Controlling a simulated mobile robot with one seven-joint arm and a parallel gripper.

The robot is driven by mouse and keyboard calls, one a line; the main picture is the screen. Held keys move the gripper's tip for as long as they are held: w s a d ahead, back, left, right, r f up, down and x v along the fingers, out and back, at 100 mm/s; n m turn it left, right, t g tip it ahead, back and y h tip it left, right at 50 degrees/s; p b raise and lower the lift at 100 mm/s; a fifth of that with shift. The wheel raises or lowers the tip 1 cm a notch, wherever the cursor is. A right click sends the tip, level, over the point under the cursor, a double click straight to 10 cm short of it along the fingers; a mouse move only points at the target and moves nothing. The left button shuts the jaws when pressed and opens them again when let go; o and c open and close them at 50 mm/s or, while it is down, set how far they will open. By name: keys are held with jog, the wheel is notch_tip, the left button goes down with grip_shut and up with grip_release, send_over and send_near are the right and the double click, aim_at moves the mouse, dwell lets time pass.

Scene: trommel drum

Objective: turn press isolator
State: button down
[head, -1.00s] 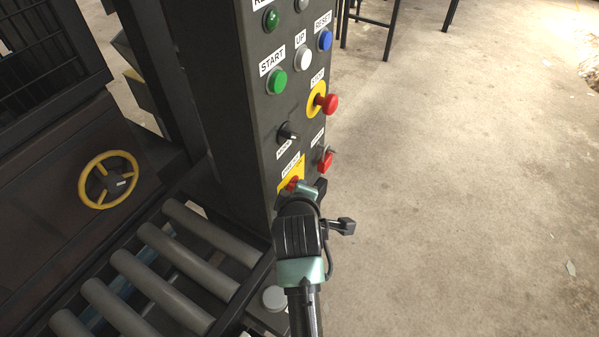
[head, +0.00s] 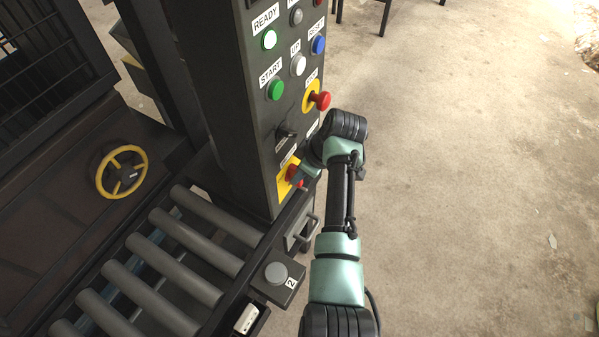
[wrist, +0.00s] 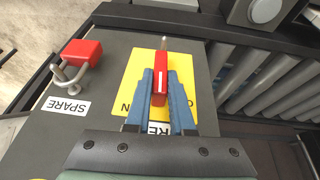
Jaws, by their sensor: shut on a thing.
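The press isolator is a red handle (wrist: 161,72) on a yellow plate (wrist: 191,75), low on the dark control panel (head: 240,110). In the wrist view the handle runs lengthwise between my two blue fingers. My gripper (wrist: 161,80) is shut on the handle, with a finger along each side. The plate's lettering is partly covered by the fingers. In the head view the red handle (head: 294,173) shows beside my arm, and my gripper (head: 300,178) is mostly hidden by my wrist.
Above are a red mushroom stop button (head: 320,100), a black selector (head: 287,133) and a green READY lamp (head: 269,39), which looks bright. A roller conveyor (head: 170,255) lies left; open floor is right.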

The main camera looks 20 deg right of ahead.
jog(key=shift+g+y, duration=0.3)
jog(key=shift+y, duration=0.1)
jog(key=c, duration=0.8)
grip_release()
jog(key=shift+w, duration=0.1)
jog(key=v, duration=1.3)
